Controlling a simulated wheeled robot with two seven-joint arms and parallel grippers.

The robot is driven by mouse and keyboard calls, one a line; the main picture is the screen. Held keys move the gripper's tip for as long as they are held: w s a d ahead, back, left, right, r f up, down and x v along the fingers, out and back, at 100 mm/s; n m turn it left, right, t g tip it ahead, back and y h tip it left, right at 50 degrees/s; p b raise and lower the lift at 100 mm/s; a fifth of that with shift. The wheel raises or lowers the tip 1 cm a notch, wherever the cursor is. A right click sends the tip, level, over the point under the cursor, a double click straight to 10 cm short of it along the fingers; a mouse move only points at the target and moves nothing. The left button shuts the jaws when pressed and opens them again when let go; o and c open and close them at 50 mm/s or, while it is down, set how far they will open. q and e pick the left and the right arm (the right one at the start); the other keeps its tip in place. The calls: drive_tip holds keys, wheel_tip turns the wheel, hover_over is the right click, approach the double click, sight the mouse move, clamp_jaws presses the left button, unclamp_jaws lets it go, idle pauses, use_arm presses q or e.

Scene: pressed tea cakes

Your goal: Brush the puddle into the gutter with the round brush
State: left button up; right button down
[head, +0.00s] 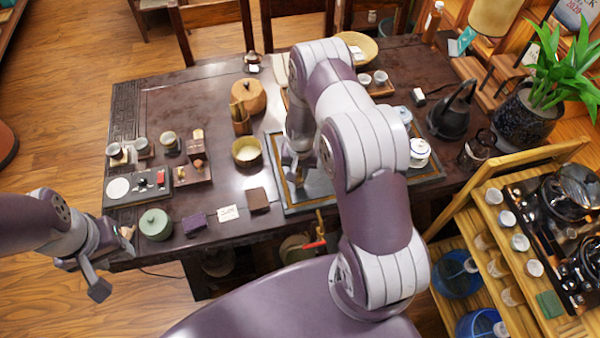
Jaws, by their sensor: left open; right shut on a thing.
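My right gripper (294,172) points down over the left part of the tea tray (279,205), a dark board with a grey-blue rim. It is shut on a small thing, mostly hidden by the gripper. It is probably the round brush, since no other brush shows clearly. I cannot tell whether it touches the board. My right arm covers the tray's middle. I cannot make out the puddle or the gutter clearly from here. My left gripper (96,278) is open and empty, off the table's front left corner.
A yellow bowl (247,152) stands just left of the tray. A brown block (258,200), white card (228,213) and green round box (155,224) line the front edge. A bamboo cart (462,208) stands right.

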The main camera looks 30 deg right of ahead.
drive_tip(key=r, duration=0.1)
drive_tip(key=d+r+p, duration=0.1)
drive_tip(key=shift+s+r+p, duration=0.2)
drive_tip(key=shift+r+p, duration=0.1)
drive_tip(key=shift+w+a+r+p, duration=0.15)
drive_tip(key=shift+r+p, duration=0.25)
drive_tip(key=shift+r, duration=0.2)
drive_tip(key=shift+s+a+r+p, duration=0.15)
drive_tip(key=shift+r+p, duration=0.2)
drive_tip(key=shift+r, duration=0.2)
drive_tip(key=shift+w+r, duration=0.1)
drive_tip(key=shift+r, duration=0.2)
drive_tip(key=shift+r+p, duration=0.2)
drive_tip(key=shift+p, duration=0.1)
use_arm(q)
drive_tip(key=r, duration=0.4)
drive_tip(key=shift+s+d+r, duration=0.25)
drive_tip(key=shift+s, duration=0.15)
use_arm(e)
drive_tip(key=shift+d, duration=0.15)
use_arm(q)
drive_tip(key=shift+w+a, duration=0.1)
drive_tip(key=shift+f, duration=0.2)
